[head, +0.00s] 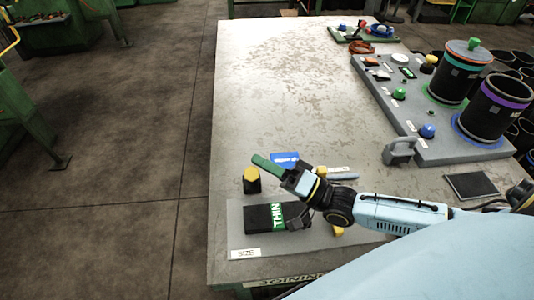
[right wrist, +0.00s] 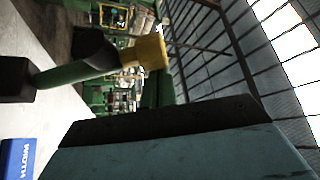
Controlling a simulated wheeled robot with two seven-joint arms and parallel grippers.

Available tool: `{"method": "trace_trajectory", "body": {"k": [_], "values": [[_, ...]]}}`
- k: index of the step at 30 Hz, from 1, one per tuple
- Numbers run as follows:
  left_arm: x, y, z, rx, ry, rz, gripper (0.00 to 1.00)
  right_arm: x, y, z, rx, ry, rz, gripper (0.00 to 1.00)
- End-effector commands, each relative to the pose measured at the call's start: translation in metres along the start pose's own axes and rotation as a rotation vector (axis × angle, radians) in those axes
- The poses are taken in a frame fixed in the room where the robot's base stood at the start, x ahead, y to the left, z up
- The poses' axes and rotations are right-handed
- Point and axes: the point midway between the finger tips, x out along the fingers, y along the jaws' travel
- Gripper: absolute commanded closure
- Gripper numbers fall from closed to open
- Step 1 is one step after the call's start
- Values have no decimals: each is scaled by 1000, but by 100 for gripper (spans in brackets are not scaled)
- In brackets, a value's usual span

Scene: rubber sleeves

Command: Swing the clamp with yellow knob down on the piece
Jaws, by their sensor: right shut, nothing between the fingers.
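The black piece with a green THIN label (head: 262,216) lies on a grey plate (head: 237,240) at the table's near left corner. A yellow knob on a black body (head: 251,175) stands at the plate's back left. A green bar (head: 268,163) slants beside it toward my right gripper (head: 292,177). In the right wrist view the green bar (right wrist: 75,72) runs between a black block and the black body, with the yellow knob (right wrist: 150,52) at its end. My right gripper is shut and empty, above and behind the piece; its contact with the bar is unclear.
A blue label (head: 284,159) lies behind the gripper. A yellow part (head: 338,230) is partly hidden under my right wrist. A grey panel (head: 440,150) with knobs and black cylinders stands to the right. The table's (head: 270,80) back left is clear.

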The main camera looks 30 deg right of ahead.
Motion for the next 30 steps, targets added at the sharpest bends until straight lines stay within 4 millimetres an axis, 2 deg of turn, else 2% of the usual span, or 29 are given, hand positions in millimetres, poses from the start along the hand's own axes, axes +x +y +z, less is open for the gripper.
{"method": "trace_trajectory", "body": {"k": [3,12,19,30], "values": [[14,0,2,0,-1,0,55,-11,3,14,-81,2,-54,100],[28,0,4,0,-2,0,55,-26,3,36,-214,1,-144,100],[31,1,5,0,-3,0,55,-31,4,44,-213,2,-143,100],[31,1,5,0,-3,0,55,-33,5,46,-212,2,-142,100]]}}
